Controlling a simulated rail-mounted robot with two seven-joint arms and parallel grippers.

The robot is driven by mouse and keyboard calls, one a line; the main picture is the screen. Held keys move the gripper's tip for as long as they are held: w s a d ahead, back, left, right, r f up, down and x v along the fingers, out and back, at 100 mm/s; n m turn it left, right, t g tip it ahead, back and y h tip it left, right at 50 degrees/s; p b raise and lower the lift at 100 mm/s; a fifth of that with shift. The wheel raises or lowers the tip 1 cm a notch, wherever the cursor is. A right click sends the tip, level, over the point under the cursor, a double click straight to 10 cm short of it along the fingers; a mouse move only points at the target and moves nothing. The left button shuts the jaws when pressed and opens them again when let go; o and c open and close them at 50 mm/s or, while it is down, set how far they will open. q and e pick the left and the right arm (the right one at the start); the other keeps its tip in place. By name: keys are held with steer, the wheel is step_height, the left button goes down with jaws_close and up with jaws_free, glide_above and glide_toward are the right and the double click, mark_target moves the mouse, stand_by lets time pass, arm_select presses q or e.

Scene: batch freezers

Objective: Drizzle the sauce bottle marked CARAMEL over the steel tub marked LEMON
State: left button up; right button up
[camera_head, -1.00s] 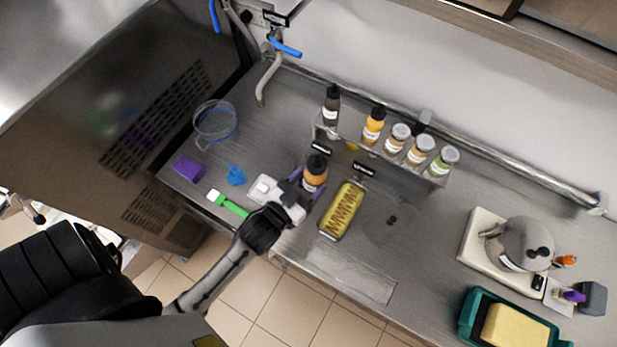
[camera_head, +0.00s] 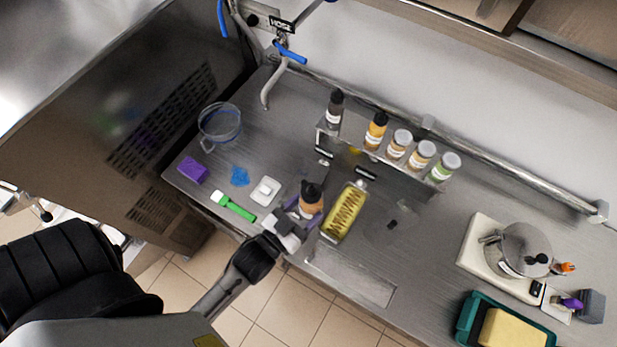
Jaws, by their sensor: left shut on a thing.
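My left gripper (camera_head: 296,221) is shut on a sauce bottle (camera_head: 311,197) with a black cap and orange-brown contents. The bottle is upright near the counter's front edge, just left of a long steel tub (camera_head: 326,236). The tub holds something yellow with a brown zigzag of sauce across its top. The markings on bottle and tub are too small to read. My right gripper is not in view.
A steel rack (camera_head: 322,131) with several bottles stands behind. A clear jug (camera_head: 219,124), purple block (camera_head: 192,169), blue scrap (camera_head: 240,176), white item (camera_head: 265,190) and green tool (camera_head: 233,206) lie left. A pot (camera_head: 524,248) and teal tray (camera_head: 467,318) are right.

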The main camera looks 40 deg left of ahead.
arm_select(q)
steer(key=s+d+p, duration=0.1)
steer(key=s+d, duration=0.3)
steer(key=s, duration=0.4)
steer(key=shift+d, duration=0.2)
stand_by(0.4)
